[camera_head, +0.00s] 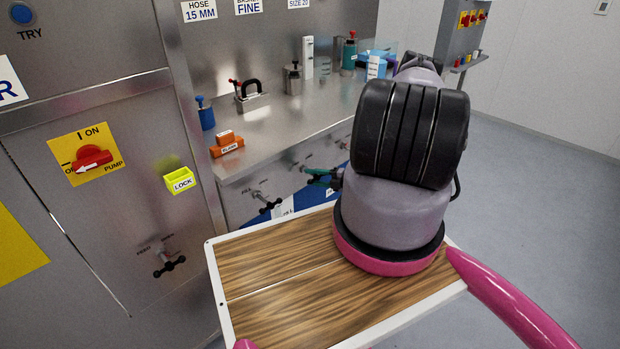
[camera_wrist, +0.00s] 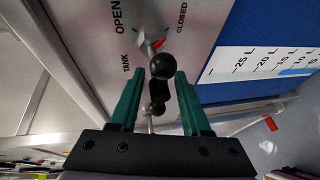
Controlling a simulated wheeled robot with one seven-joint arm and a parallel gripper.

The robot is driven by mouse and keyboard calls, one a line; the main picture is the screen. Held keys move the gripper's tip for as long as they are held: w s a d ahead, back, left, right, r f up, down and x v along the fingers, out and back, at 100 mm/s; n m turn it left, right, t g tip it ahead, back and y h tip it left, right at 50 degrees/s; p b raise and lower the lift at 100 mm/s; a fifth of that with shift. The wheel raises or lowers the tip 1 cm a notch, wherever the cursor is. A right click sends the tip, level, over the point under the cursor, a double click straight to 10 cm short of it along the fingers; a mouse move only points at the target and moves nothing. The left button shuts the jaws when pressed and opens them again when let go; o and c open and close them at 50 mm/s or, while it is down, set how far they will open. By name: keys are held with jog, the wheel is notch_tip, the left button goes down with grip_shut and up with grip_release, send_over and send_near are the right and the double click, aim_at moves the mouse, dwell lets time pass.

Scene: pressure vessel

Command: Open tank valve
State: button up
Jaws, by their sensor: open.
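The tank valve (camera_wrist: 162,66) shows in the wrist view as a handle with black round knobs on a grey panel. The panel is lettered TANK, OPEN and CLOSED. A red pointer tip (camera_wrist: 159,43) lies beside the hub, on the side toward CLOSED. My gripper (camera_wrist: 160,74) is open, with one green finger on each side of the black handle. I cannot tell whether either finger touches it. In the head view my gripper (camera_head: 323,178) is small and partly hidden by my arm, close to the front panel under the counter.
A black-handled valve (camera_head: 265,200) sits left of my gripper, and another (camera_head: 168,262) is lower left. A red pump switch (camera_head: 92,160) and yellow lock (camera_head: 180,181) are on the cabinet. A blue panel with a litre scale (camera_wrist: 265,62) borders the valve. Floor is clear at right.

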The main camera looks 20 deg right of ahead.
jog(key=shift+w+a+f, duration=0.15)
jog(key=shift+w+a, duration=0.35)
grip_shut()
